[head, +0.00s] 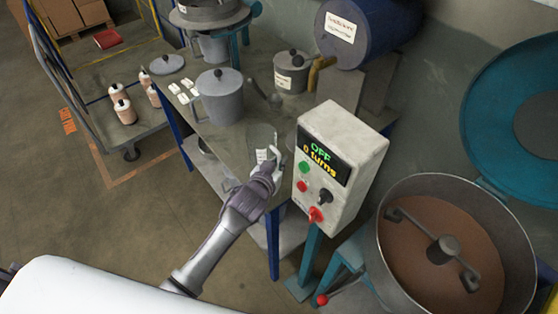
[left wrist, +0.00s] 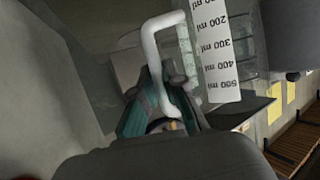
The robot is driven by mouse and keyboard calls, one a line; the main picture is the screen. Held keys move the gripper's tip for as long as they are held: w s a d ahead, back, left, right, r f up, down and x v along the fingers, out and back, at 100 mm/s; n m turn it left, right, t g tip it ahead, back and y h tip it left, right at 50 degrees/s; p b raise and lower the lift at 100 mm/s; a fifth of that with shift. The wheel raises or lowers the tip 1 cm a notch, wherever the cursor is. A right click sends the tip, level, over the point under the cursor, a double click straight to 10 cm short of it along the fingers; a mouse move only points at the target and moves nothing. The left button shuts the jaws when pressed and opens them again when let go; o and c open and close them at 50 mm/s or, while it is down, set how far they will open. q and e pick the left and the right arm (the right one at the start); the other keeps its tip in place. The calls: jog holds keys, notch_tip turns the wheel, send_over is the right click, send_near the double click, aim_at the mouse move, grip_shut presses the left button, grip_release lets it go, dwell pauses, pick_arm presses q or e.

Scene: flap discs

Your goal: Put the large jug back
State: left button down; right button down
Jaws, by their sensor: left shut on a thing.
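My left gripper (head: 268,166) is shut on the white handle of the large jug (head: 260,136), over the near edge of the grey workbench. The jug is clear and hard to make out in the head view. In the left wrist view the handle (left wrist: 149,45) runs between the fingers of the left gripper (left wrist: 165,100). Beside it is the jug's white scale strip (left wrist: 217,55), marked in ml up to 500. I cannot tell whether the jug touches the bench or whether it holds anything. My right gripper is not in view.
The control box (head: 340,160), reading OFF and 0 turns, stands just right of the gripper. A grey lidded pot (head: 221,98), a smaller pot (head: 291,75) and a blue drum (head: 365,32) are on the bench (head: 225,140). A mixer bowl (head: 385,250) is at right.

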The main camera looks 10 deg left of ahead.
pick_arm(q)
jog(key=shift+f, duration=0.15)
jog(key=c, duration=1.3)
grip_release()
jog(key=shift+o, duration=0.3)
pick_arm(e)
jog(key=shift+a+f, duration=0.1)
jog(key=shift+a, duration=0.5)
pick_arm(q)
jog(key=shift+s+r, duration=0.15)
jog(key=shift+r, duration=0.05)
jog(key=b+v, duration=0.1)
jog(key=v, duration=1)
jog(key=shift+s+r, duration=0.15)
jog(key=shift+s, duration=0.2)
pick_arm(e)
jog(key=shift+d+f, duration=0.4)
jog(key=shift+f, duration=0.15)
